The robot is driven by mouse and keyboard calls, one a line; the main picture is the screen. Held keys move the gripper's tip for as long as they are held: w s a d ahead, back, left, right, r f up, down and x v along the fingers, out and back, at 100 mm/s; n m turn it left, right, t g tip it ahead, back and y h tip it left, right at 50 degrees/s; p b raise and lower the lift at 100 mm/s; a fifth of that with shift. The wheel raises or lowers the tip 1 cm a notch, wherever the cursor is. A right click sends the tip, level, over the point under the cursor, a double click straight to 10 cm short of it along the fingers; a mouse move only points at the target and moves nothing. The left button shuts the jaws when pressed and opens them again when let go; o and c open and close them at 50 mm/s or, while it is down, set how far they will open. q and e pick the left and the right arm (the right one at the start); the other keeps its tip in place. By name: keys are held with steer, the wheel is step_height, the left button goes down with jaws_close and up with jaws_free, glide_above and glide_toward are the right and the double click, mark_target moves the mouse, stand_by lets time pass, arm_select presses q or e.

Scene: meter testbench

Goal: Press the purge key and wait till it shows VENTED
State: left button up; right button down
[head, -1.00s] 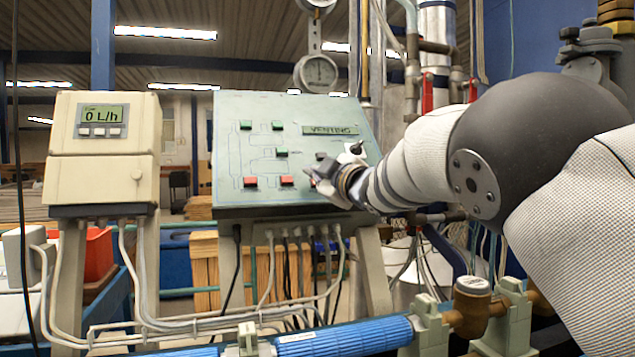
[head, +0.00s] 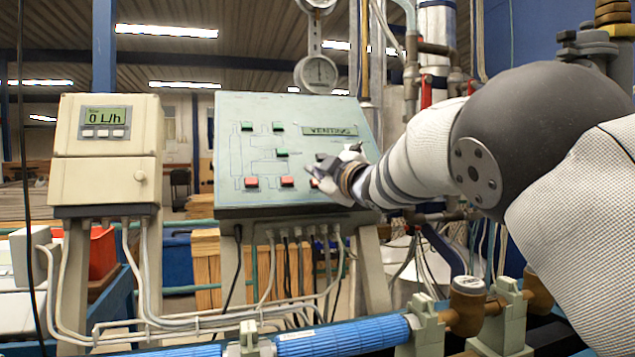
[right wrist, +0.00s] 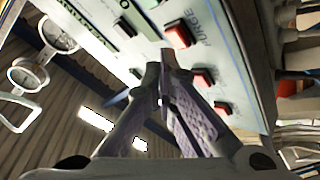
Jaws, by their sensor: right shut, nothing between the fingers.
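The sloped pale green panel (head: 225,165) carries red and green keys and a small display (head: 330,131) that reads VENTING. The purge key (right wrist: 178,34) is red, with PURGE printed beside it in the right wrist view. In the head view it is the rightmost red key (head: 314,183), partly hidden by my right gripper. My right gripper (head: 318,168) is shut and empty, its tips close to the panel. In the right wrist view the fingertips (right wrist: 161,62) appear just short of the purge key, without visible contact. My left gripper is in neither view.
Two other red keys (head: 251,183) (head: 287,181) share the purge key's row, and green keys (head: 281,153) sit above. A beige meter (head: 105,180) reading 0 L/h stands left. Blue pipe (head: 345,338) and brass fittings (head: 467,305) run along the front.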

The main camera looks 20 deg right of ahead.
steer(key=shift+s+r, duration=1.7)
steer(key=shift+s, duration=0.15)
steer(key=shift+s+r, duration=0.4)
steer(key=shift+s, duration=0.05)
steer(key=shift+f, duration=0.1)
